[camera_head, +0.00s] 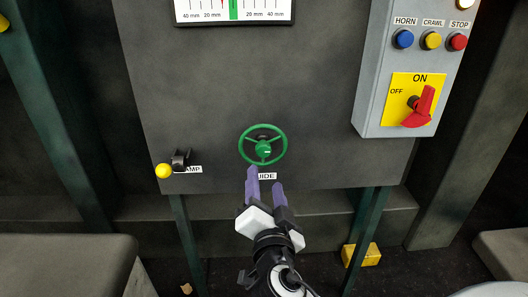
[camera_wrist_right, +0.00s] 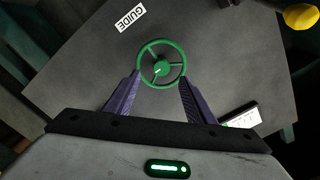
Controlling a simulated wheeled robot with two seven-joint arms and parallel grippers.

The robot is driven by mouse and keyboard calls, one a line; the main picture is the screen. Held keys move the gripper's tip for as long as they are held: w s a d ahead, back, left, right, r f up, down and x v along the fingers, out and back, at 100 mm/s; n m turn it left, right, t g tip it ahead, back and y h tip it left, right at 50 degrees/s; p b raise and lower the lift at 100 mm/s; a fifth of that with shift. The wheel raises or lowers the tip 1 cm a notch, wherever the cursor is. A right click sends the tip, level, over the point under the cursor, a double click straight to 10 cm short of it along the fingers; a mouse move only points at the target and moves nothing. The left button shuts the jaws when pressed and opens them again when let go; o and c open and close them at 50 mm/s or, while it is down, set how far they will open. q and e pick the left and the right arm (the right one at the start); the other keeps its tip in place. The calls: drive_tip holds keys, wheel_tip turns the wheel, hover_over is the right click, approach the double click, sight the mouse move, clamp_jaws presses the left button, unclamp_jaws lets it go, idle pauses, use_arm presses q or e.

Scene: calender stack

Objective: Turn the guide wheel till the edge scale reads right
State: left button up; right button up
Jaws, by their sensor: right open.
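The green guide wheel (camera_head: 263,145) is mounted on the dark panel, above the GUIDE label (camera_head: 267,176), which my right gripper partly covers. The edge scale (camera_head: 233,12) is cut off by the top of the head view. Its red pointer (camera_head: 222,4) stands left of the green middle band. My right gripper (camera_head: 265,182) is open and empty just below the wheel, its purple fingers pointing up at it. In the right wrist view the wheel (camera_wrist_right: 161,63) shows between and beyond the fingertips, with no clear contact. My left gripper is out of view.
A yellow-knobbed clamp lever (camera_head: 166,169) sits left of the wheel. A grey control box (camera_head: 409,70) at the right carries HORN, CRAWL and STOP buttons and a red rotary switch (camera_head: 420,106) on a yellow plate. The panel around the wheel is clear.

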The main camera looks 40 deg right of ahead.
sight(264, 153)
drive_tip(key=p+x, duration=0.1)
drive_tip(key=x, duration=0.2)
drive_tip(key=p+x, duration=0.1)
drive_tip(key=x, duration=0.2)
drive_tip(key=r+p+x, duration=0.1)
drive_tip(key=x, duration=0.2)
drive_tip(key=shift+w+d+r, duration=0.1)
drive_tip(key=shift+w+d, duration=0.05)
drive_tip(key=shift+d, duration=0.05)
drive_tip(key=shift+w+d+m, duration=0.25)
drive_tip(key=shift+w+m, duration=0.05)
drive_tip(key=shift+w, duration=0.1)
drive_tip(key=c, duration=1.1)
drive_tip(key=shift+f, duration=0.2)
